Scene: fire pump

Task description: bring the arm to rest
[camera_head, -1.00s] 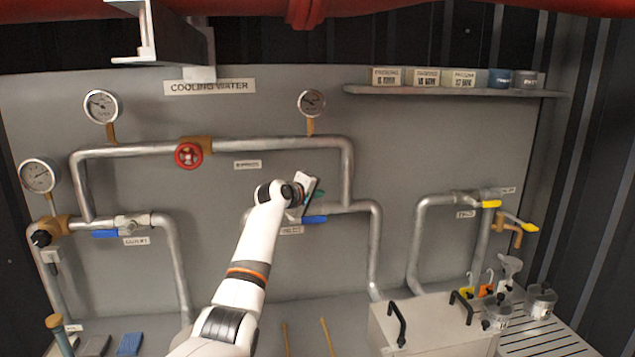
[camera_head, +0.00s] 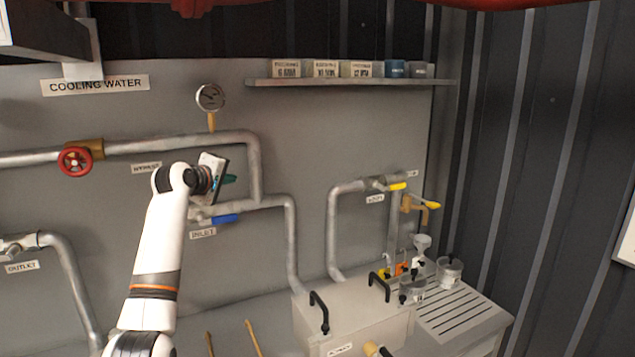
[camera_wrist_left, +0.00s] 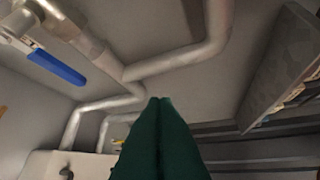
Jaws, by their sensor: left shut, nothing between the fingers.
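My left arm (camera_head: 157,250) reaches up from the lower left in the head view. Its left gripper (camera_head: 231,180) is near the pipes, in front of the grey panel, above the blue inlet valve handle (camera_head: 225,219). In the left wrist view the green fingers (camera_wrist_left: 160,103) lie together with nothing between them. The blue handle also shows in the left wrist view (camera_wrist_left: 56,67), to the left of the fingers and apart from them. My right gripper is not in view.
The pipe (camera_head: 254,170) runs close beside the left gripper. A red valve wheel (camera_head: 75,161) is at the left. A shelf (camera_head: 345,83) with boxes and cups is at upper right. Below are a grey box (camera_head: 350,318) with black handles and a slatted drain (camera_head: 462,312) with clear jars.

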